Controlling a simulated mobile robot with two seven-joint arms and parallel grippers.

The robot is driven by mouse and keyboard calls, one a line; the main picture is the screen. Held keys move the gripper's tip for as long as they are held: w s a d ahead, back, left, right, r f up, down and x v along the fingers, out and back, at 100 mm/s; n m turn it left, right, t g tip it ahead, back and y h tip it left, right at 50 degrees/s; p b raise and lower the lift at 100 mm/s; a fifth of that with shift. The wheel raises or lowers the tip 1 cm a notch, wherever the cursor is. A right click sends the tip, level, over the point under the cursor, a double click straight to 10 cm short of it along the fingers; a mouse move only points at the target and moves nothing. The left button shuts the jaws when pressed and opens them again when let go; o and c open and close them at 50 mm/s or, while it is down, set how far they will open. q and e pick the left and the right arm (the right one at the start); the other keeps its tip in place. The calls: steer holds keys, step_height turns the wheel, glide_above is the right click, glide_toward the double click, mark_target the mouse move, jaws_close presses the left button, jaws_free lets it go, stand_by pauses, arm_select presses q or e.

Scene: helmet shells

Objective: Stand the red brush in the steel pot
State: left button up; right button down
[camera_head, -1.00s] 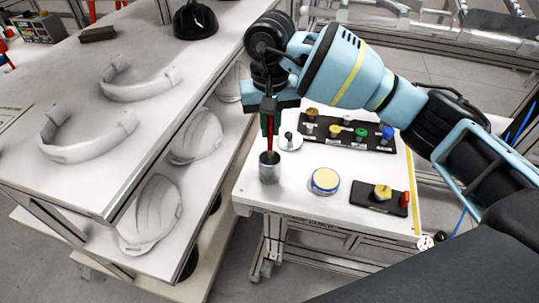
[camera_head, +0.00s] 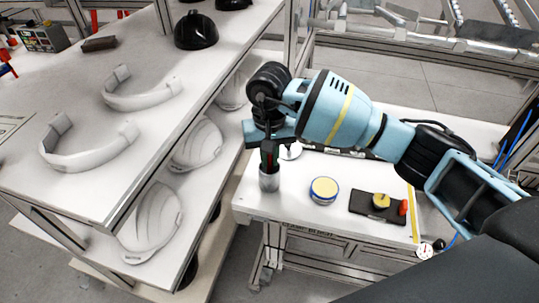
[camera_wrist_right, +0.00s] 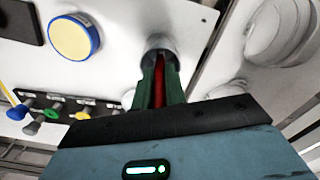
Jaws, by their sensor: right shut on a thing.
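The steel pot (camera_head: 269,182) stands upright near the left edge of the small white table. My right gripper (camera_head: 269,160) is directly above it, pointing down. It is shut on the red brush (camera_wrist_right: 159,88), whose red handle shows between the green fingers in the right wrist view. The brush's lower end is down inside the mouth of the steel pot (camera_wrist_right: 160,43); whether it touches the bottom is hidden. My left gripper is not in view.
A shelf with white helmet shells (camera_head: 152,222) is close on the left. A black panel with coloured knobs (camera_wrist_right: 40,115) lies behind.

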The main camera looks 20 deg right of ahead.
steer(key=shift+f, duration=0.1)
steer(key=shift+f, duration=0.1)
steer(key=c, duration=1.5)
jaws_free()
steer(key=shift+o, duration=0.2)
steer(key=shift+r, duration=0.2)
steer(key=shift+r, duration=0.3)
step_height(320, 180, up, 12)
steer(key=shift+f+b, duration=0.25)
steer(key=shift+b, duration=0.05)
